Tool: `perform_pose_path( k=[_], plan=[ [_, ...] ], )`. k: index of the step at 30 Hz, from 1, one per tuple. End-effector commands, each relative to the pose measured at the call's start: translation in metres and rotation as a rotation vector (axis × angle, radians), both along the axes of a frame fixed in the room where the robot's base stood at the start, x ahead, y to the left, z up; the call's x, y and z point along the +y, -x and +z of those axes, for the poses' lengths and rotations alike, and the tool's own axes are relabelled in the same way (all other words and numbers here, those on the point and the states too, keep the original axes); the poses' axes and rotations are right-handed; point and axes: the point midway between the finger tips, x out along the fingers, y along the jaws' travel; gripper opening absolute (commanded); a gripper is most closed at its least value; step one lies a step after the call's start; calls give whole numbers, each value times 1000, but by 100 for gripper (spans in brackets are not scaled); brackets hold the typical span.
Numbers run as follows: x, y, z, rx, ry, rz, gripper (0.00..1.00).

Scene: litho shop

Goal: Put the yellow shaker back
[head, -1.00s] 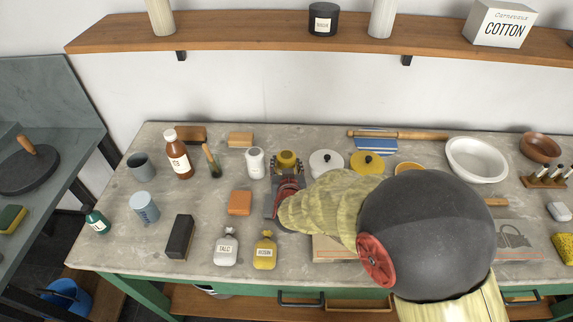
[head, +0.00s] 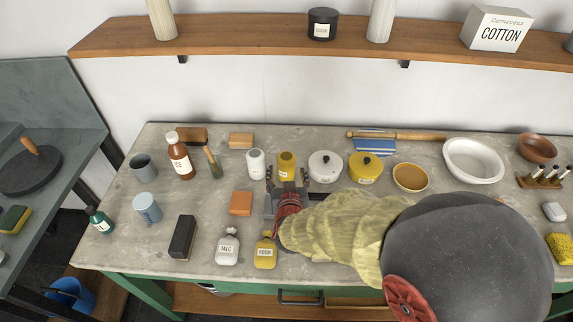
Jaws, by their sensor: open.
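The yellow shaker (head: 286,164) stands upright on the grey worktop, in a row between a white shaker (head: 255,164) and a white lidded pot (head: 325,168). My gripper (head: 287,176) is open, just in front of the yellow shaker. Its two dark fingertips show left and right of the shaker's lower part, with gaps between them and it. Nothing is held. My gripper hides the worktop just in front of the shaker.
A yellow lidded pot (head: 366,170) and an orange-yellow bowl (head: 410,178) stand further right. An orange block (head: 240,203), a talc bottle (head: 227,248) and a yellow rosin bottle (head: 265,252) are nearer the front. My arm covers the front right of the worktop (head: 330,270).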

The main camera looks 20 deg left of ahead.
Motion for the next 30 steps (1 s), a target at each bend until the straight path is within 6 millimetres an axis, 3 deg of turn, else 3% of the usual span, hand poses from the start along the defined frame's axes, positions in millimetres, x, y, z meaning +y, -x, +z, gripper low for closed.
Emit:
perform_pose_path(
  k=[3, 9, 22, 26, 30],
  plan=[
    [-6, 21, 11, 0, 0, 2, 61],
    [-13, 42, 20, -1, 0, 1, 61],
    [-18, 45, 25, 9, -7, 0, 61],
    [-34, 37, 50, 67, -43, 6, 61],
    [-76, 36, 94, 180, -81, 20, 61]
  ],
)
